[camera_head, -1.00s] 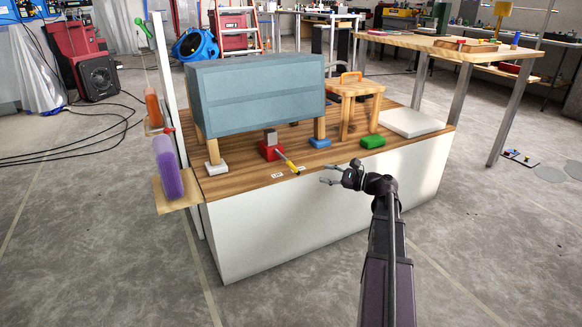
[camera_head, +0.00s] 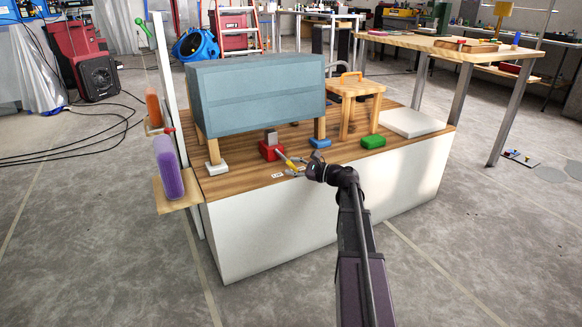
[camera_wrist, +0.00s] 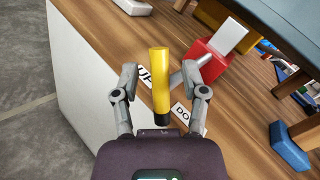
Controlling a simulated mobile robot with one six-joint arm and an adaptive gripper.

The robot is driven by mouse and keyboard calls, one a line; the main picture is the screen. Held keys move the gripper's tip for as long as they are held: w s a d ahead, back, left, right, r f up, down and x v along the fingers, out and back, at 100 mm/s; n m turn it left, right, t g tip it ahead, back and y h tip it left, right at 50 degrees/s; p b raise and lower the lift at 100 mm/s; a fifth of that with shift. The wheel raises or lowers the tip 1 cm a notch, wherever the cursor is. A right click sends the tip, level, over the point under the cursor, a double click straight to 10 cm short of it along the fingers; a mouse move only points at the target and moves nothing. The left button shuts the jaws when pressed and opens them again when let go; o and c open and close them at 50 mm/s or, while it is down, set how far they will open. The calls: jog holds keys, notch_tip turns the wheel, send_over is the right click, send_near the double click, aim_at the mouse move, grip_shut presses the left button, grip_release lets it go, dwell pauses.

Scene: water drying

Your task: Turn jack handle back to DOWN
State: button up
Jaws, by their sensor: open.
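The red jack (camera_head: 271,150) with a grey block on top stands on the wooden top, in front of the blue-grey cabinet. Its handle ends in a yellow grip (camera_wrist: 160,82), seen large in the wrist view. The red jack body (camera_wrist: 209,62) is up and right of it there. An UP label (camera_wrist: 146,76) lies left of the grip and a partly hidden DO... label (camera_wrist: 182,116) lies right of it. My gripper (camera_wrist: 162,80) is open, with one finger on each side of the grip. The left finger is apart from it; the right finger is close, contact unclear.
The cabinet (camera_head: 255,92) stands on legs above the jack. A blue block (camera_head: 319,143), a green block (camera_head: 373,142) and a wooden stool (camera_head: 355,88) are to the right. A white pad (camera_head: 411,123) lies at the far right of the top.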

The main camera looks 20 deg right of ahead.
jog(key=shift+w+a, duration=0.2)
grip_shut()
